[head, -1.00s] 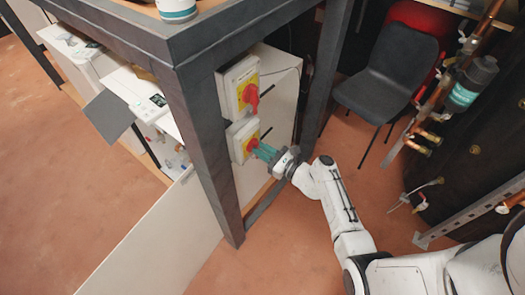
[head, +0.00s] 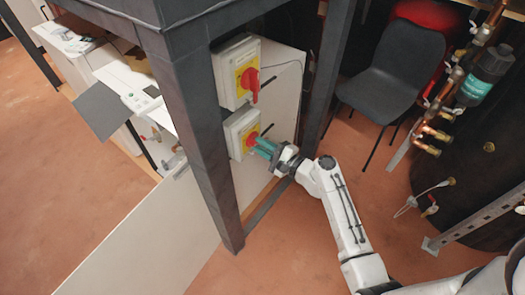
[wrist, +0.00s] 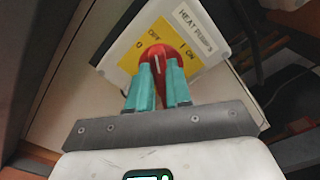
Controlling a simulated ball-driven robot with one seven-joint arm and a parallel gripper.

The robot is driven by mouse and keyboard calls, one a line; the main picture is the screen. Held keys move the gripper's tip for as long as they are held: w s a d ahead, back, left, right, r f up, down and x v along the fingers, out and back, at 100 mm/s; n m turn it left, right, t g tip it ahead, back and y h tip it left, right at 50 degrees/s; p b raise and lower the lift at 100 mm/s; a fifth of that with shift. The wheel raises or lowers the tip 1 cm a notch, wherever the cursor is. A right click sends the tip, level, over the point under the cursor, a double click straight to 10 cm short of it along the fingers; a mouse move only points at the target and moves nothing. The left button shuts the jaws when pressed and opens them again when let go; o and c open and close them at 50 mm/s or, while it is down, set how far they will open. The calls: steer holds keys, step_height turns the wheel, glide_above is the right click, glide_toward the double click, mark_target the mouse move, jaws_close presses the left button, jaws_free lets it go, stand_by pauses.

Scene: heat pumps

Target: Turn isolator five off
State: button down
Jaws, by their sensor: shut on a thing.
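Two white isolators with yellow plates and red knobs are mounted one above the other on a pale panel. My gripper (head: 264,148) is at the lower isolator (head: 236,133), its teal fingers shut on the red knob. The wrist view shows that knob (wrist: 158,58) between the two fingertips (wrist: 157,80), on a yellow plate marked O OFF at left and I ON at right. A label (wrist: 195,29) above reads "HEAT PUMP" with a last character I cannot read surely. The fingers hide part of the knob, so its exact setting is unclear.
The upper isolator (head: 237,72) is just above my gripper. A dark frame post (head: 200,150) stands to the left and another (head: 325,90) to the right. A black chair (head: 390,75) and copper pipework (head: 455,90) are further right. Open floor lies below.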

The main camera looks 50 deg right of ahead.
steer(key=shift+f+n+b, duration=0.15)
steer(key=shift+n+b, duration=1.4)
steer(key=shift+n, duration=0.15)
steer(key=shift+f+n+b, duration=0.1)
steer(key=shift+n+b, duration=1.45)
steer(key=shift+n, duration=0.15)
steer(key=c, duration=1)
jaws_free()
steer(key=shift+c, duration=0.2)
steer(key=s, duration=1)
steer(key=shift+s+d+b, duration=0.15)
steer(key=shift+s+b, duration=0.15)
steer(key=shift+s, duration=0.1)
